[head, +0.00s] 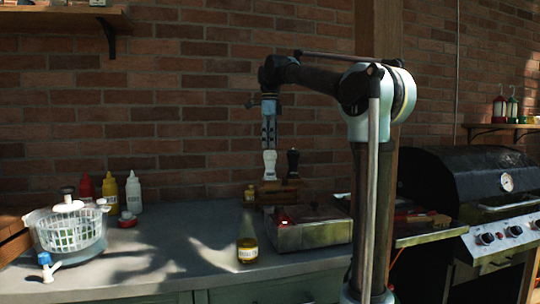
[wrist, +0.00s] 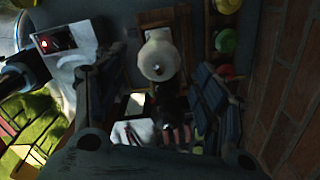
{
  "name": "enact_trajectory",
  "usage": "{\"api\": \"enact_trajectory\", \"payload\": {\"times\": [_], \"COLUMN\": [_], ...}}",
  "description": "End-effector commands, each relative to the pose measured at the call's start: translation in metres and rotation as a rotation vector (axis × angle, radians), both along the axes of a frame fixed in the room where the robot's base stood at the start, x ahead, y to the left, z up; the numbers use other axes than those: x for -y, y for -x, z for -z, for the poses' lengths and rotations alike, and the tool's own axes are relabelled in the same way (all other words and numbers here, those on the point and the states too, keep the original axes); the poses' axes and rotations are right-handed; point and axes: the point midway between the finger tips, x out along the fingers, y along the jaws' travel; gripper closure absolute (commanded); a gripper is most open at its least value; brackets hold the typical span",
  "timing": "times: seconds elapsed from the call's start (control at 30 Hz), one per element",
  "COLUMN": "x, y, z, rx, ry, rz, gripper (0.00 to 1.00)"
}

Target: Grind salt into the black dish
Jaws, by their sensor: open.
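A white mill (head: 270,164) stands upright in a wooden rack (head: 268,187) by the brick wall, with a black mill (head: 292,163) just to its right. My gripper (head: 269,142) points down, directly over the white mill, open and empty. In the wrist view, the white mill's round top (wrist: 158,58) shows beyond the fingers, and the dark mill (wrist: 172,112) lies between my open gripper's fingers (wrist: 155,92) in the picture. Whether the fingers touch either mill cannot be told. I cannot make out a black dish in either view.
A metal box (head: 310,232) and an oil bottle (head: 248,235) stand in front of the rack. A salad spinner (head: 70,230) and squeeze bottles (head: 110,192) are at the left. A black grill (head: 470,190) is at the right. The counter's (head: 185,250) left middle is clear.

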Motion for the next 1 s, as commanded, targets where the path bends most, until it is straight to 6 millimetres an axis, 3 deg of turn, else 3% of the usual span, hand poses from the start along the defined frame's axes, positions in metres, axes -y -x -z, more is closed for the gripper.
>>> {"api": "enact_trajectory", "payload": {"times": [0.3,0.7,0.77,0.9,1.0], "x": [0.000,0.000,0.000,0.000,0.000], "y": [0.000,0.000,0.000,0.000,0.000], "z": [0.037,0.043,0.043,0.043,0.043], "rx": [0.000,0.000,0.000,0.000,0.000], "ry": [0.000,0.000,0.000,0.000,0.000], "rz": [0.000,0.000,0.000,0.000,0.000], "gripper": [0.36,0.36,0.47,0.79,0.81]}}
